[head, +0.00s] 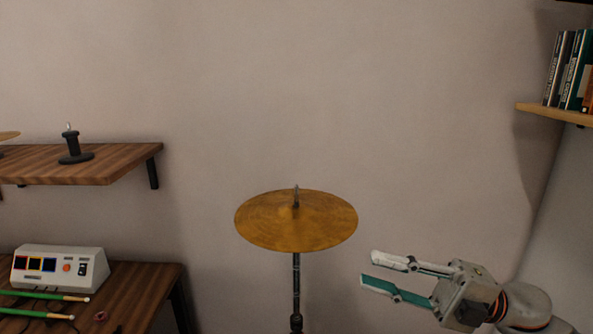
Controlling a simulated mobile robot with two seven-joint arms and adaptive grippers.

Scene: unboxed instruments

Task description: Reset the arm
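My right gripper (369,270) comes in from the lower right and points left. Its two fingers are apart with nothing between them. It is to the right of and lower than a brass cymbal (296,232), with a gap between them in the picture. The cymbal sits on a dark upright stand (296,285), whose lower part is cut off by the frame. My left gripper is not in the head view.
At the lower left a wooden table (150,290) holds a white box with buttons (60,267) and green sticks (45,296). A wooden shelf (110,170) above bears a black stand (72,147). Books (570,70) stand on a shelf (550,112) at upper right.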

